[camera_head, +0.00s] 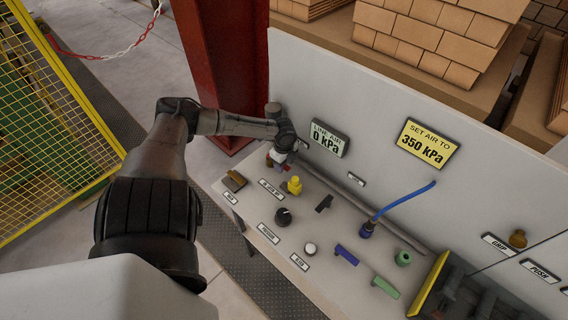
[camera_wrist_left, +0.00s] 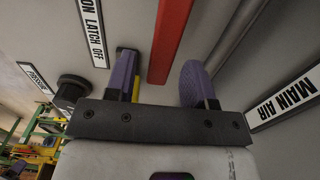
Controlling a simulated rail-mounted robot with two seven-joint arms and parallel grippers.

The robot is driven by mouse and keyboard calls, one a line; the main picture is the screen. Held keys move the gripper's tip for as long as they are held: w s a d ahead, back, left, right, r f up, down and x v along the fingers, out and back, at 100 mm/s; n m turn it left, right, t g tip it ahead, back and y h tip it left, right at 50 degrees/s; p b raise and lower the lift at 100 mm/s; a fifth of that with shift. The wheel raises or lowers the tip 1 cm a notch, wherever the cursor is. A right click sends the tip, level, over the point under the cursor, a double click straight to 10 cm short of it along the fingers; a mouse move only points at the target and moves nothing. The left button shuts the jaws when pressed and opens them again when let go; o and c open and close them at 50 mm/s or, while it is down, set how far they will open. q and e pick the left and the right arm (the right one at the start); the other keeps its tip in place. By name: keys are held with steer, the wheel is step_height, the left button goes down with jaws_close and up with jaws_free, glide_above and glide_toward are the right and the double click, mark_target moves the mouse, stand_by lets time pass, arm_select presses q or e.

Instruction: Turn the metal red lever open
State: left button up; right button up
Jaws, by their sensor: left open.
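The red lever (camera_wrist_left: 170,38) shows in the left wrist view as a straight red bar, coming down from the top edge to between my two finger pads. In the head view only a small red part shows beside my gripper, and the rest is hidden. My left gripper (camera_head: 280,160) is over the far left end of the grey console. In the wrist view its purple-padded fingers (camera_wrist_left: 160,80) are apart, one on each side of the lever's near end. I cannot tell whether either pad touches the lever. My right gripper is not in view.
The console (camera_head: 318,222) carries a yellow part (camera_head: 294,185), a black knob (camera_head: 283,216), a white button (camera_head: 310,249) and a blue hose (camera_head: 405,201). Signs on the back panel read 0 kPa (camera_head: 328,138) and 350 kPa (camera_head: 429,145). A red column (camera_head: 225,65) stands behind my arm.

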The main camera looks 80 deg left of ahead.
arm_select(q)
jaws_close()
stand_by(0.4)
